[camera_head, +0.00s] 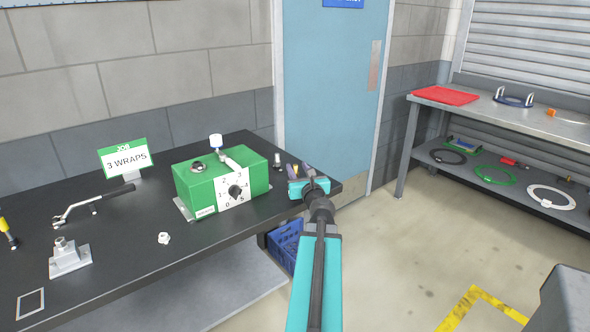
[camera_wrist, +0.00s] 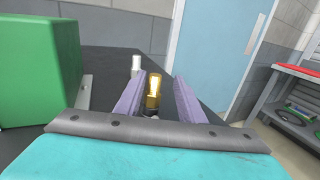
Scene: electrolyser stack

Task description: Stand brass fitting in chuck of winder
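The brass fitting (camera_wrist: 152,88) stands upright in the wrist view, between the two fingers of my gripper (camera_wrist: 155,85), with a gap on each side. In the head view my gripper (camera_head: 301,170) is at the right end of the black bench and mostly hides the fitting. My gripper is open. The winder (camera_head: 222,182) is a green box with a numbered white dial plate, left of my gripper. A dark-centred round opening (camera_head: 197,167) on its top looks like the chuck and appears empty. Its green side (camera_wrist: 25,65) fills the left of the wrist view.
A small pale cylinder (camera_head: 277,160) stands close behind my gripper and left of the fitting, also in the wrist view (camera_wrist: 136,65). A white nut (camera_head: 163,238), a metal block (camera_head: 70,260) and a "3 WRAPS" sign (camera_head: 124,158) are farther left on the bench (camera_head: 125,276).

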